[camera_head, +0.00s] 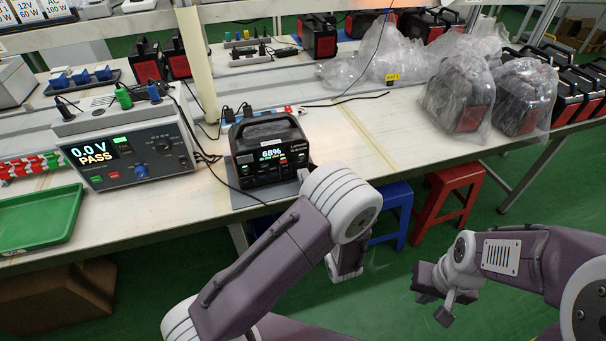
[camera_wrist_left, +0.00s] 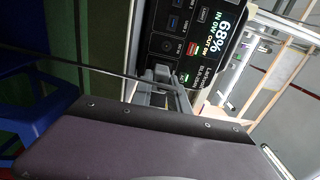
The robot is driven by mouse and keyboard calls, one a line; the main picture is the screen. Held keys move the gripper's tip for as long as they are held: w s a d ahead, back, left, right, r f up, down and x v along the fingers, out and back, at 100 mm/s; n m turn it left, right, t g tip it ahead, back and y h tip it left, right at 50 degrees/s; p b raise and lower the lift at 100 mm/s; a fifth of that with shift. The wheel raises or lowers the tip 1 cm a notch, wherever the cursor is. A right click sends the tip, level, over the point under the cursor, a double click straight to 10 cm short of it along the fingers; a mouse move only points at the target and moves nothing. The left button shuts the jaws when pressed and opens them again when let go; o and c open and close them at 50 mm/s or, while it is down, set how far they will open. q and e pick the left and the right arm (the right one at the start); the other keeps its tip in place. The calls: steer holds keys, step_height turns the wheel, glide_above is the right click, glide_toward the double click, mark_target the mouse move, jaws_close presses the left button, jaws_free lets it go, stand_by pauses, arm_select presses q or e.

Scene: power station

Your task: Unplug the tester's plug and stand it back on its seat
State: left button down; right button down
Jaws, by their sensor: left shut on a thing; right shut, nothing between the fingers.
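The tester (camera_head: 132,150) is a grey box on the bench at left, its display reading "0.0 V PASS". The black power station (camera_head: 268,150), reading 68%, stands to its right; its front panel (camera_wrist_left: 195,45) shows sideways in the left wrist view. My left gripper (camera_wrist_left: 170,85) is at that panel, shut on the tester's plug, which the fingers mostly hide. A black cable (camera_wrist_left: 70,62) runs to the fingers; I cannot tell whether the plug is still in a socket. My right gripper (camera_head: 430,290) is shut and empty, off the bench.
A green plug (camera_head: 123,97) and a blue plug (camera_head: 154,92) stand on the tester's top. A green tray (camera_head: 40,218) lies at left. Bagged stations (camera_head: 460,95) stand at right. Blue (camera_head: 395,205) and red (camera_head: 450,190) stools stand by the bench.

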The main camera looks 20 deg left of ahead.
arm_select(q)
steer(key=shift+b+v, duration=0.3)
steer(key=shift+v, duration=1.3)
